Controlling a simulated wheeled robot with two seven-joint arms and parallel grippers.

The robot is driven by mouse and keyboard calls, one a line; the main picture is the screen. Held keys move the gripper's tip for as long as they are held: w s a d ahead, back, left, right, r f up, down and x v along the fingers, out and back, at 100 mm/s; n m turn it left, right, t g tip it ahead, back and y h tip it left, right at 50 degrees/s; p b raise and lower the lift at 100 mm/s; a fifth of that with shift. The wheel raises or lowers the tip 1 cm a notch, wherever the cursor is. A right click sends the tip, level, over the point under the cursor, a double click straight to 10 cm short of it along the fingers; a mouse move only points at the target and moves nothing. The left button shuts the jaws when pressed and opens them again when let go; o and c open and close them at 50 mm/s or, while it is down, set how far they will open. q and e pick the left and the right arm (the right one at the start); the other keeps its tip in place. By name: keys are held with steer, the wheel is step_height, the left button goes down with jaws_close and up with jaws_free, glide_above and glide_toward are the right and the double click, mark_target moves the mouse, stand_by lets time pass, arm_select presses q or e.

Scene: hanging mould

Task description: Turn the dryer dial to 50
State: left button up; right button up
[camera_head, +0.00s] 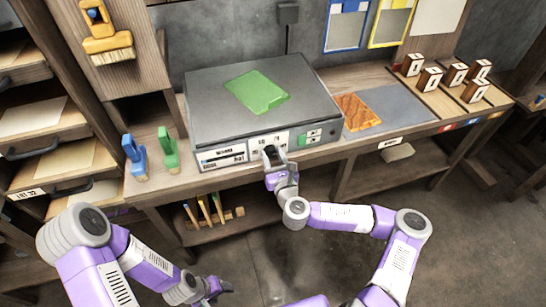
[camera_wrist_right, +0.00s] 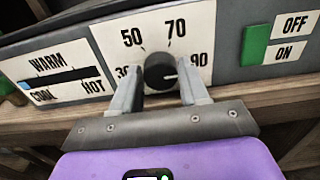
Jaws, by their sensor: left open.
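The dryer (camera_head: 262,105) is a grey box on the bench with a green sheet on top. Its black dial (camera_wrist_right: 160,72) shows in the right wrist view on a white plate, with 50 and 70 above it, 90 at right and a partly hidden 30 at left. In the head view my right gripper (camera_head: 274,156) is at the dryer's front. My left gripper (camera_head: 217,288) is low, away from the dryer.
An ON/OFF switch with a green part (camera_wrist_right: 256,44) is right of the dial. A WARM/COOL/HOT slider (camera_wrist_right: 60,78) is left. Blue (camera_head: 134,157) and green (camera_head: 167,148) handled tools stand left of the dryer. Several stamped wooden blocks (camera_head: 430,79) are at right.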

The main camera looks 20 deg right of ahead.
steer(key=c, duration=0.6)
steer(key=shift+o, duration=0.2)
